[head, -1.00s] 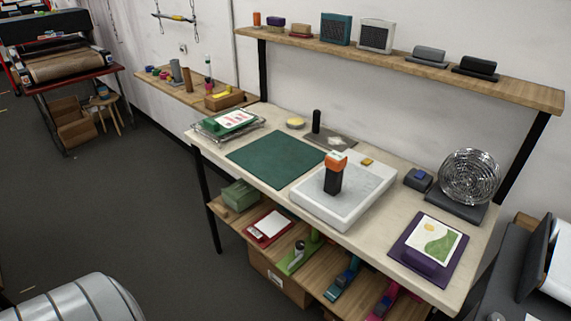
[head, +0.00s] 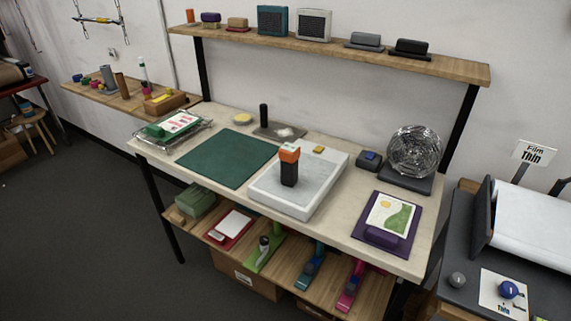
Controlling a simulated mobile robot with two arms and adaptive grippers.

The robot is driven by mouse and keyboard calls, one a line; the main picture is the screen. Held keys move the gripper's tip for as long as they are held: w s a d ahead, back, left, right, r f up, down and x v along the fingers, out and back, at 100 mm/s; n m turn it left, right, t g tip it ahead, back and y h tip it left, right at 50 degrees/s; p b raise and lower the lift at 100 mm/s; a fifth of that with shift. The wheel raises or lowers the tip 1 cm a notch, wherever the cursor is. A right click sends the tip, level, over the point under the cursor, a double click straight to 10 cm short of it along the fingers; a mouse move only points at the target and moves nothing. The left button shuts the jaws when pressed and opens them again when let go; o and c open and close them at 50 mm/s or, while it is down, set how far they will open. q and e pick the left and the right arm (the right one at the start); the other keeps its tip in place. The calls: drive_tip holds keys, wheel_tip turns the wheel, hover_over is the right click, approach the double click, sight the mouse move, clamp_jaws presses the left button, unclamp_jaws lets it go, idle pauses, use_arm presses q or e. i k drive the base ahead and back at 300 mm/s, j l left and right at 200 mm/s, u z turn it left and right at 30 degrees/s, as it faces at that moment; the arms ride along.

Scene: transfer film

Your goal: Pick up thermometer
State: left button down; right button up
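A black handheld device with an orange top (head: 289,166) stands upright on the white slab (head: 312,195) in the middle of the workbench. It looks like the thermometer, but no label or display is legible to confirm this. Nothing touches it except the slab under it. Neither of my grippers shows in the head view.
On the workbench (head: 347,237), a green mat (head: 217,158) lies left of the slab and a purple board (head: 388,226) lies right. A shelf (head: 340,50) hangs above. A dark side table (head: 530,275) stands right. Open floor lies front left.

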sight(289, 153)
drive_tip(key=i+j+z, duration=0.15)
drive_tip(key=j, duration=0.3)
drive_tip(key=i+j+z, duration=0.2)
drive_tip(key=j, duration=0.25)
drive_tip(key=j+z, duration=0.15)
drive_tip(key=j, duration=0.3)
drive_tip(key=i+j+z, duration=0.2)
drive_tip(key=j, duration=0.3)
drive_tip(key=k, duration=0.1)
